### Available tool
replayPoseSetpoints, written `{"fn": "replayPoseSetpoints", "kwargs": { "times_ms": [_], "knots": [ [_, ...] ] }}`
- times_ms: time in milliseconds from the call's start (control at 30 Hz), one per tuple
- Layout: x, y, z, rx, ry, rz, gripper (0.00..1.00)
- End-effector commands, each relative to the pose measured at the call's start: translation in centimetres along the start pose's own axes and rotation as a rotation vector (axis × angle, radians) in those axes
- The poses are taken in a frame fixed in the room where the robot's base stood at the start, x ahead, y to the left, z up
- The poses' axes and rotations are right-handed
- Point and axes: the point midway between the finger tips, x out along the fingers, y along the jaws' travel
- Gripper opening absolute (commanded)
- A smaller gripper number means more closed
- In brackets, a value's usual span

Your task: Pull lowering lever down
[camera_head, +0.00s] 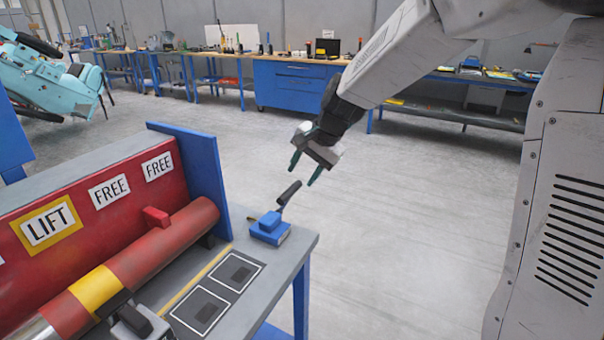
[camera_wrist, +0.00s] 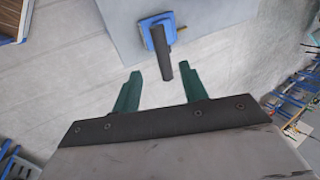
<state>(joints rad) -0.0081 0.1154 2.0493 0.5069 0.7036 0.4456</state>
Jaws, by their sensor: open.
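The lever is a dark handle (camera_head: 289,192) tilted up and to the right from a blue base (camera_head: 270,229) at the right corner of the grey bench. In the wrist view the handle (camera_wrist: 162,55) points toward my gripper, with the blue base (camera_wrist: 153,22) behind it. My gripper (camera_head: 304,176) is open and empty, with two green fingers, above the handle in the head view. In the wrist view the handle's end lies ahead of the gap between my fingertips (camera_wrist: 160,70), closer to the right finger. I see no clear contact.
The grey bench top (camera_head: 305,240) carries a red cylinder (camera_head: 185,228) with a yellow band and a red panel with LIFT and FREE labels. A blue end plate (camera_head: 205,185) stands left of the lever. Open floor lies to the right.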

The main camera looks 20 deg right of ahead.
Motion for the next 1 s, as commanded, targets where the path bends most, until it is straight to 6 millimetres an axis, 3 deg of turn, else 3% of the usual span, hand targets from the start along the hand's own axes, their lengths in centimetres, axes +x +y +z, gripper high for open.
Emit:
{"fn": "replayPoseSetpoints", "kwargs": {
  "times_ms": [67, 200, 233, 400, 500, 633, 800, 1000],
  "knots": [
    [0.0, 0.0, 0.0, 0.0, 0.0, 0.0, 0.4],
    [-0.3, 0.7, -0.9, 0.02, 0.01, 0.0, 0.01],
    [-0.5, 1.0, -1.4, 0.031, 0.016, 0.0, 0.0],
    [-0.9, 6.3, -3.6, 0.233, -0.001, -0.016, 0.0],
    [-0.8, 10.1, -3.3, 0.498, -0.074, -0.074, 0.0],
    [-0.7, 13.3, -2.1, 0.877, -0.193, -0.189, 0.0],
    [-1.0, 14.6, -0.8, 1.3, -0.35, -0.364, 0.0],
    [-1.4, 13.4, -0.2, 1.499, -0.46, -0.469, 0.0]
  ]
}}
